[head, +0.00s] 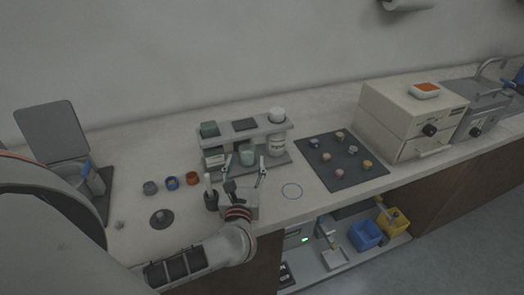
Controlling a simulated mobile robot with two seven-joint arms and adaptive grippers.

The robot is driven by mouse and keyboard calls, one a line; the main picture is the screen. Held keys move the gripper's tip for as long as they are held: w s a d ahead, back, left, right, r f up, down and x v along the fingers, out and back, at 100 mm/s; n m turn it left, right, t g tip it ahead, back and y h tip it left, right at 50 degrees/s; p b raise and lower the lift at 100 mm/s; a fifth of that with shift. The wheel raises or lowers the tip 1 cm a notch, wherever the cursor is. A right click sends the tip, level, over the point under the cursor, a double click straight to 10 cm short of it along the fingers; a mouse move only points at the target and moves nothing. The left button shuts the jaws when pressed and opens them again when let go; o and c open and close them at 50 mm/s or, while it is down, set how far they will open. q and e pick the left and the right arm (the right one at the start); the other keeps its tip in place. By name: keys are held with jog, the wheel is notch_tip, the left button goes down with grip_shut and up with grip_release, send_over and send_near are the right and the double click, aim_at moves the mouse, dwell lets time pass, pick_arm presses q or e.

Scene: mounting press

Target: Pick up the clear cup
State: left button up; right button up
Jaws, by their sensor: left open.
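A small greenish see-through cup (247,153), which looks like the clear cup, stands at the front of the grey rack (270,128). My left gripper (246,168) reaches in from the left over the counter. Its two fingers are spread, and the cup appears between or just beyond their tips. I cannot tell whether either finger touches it. The lower part of the cup is partly hidden by the gripper. My right gripper is not in view.
A white bottle (276,144) stands right of the cup in the rack. A dark cup with tools (211,199) is close left of my gripper. A dark mat (341,162) with several small pieces lies right.

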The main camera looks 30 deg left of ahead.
aim_at(246, 154)
pick_arm(q)
jog(key=shift+x, duration=1.4)
jog(key=x, duration=0.2)
jog(key=f+p+x, duration=0.1)
jog(key=x, duration=0.2)
jog(key=c, duration=1.2)
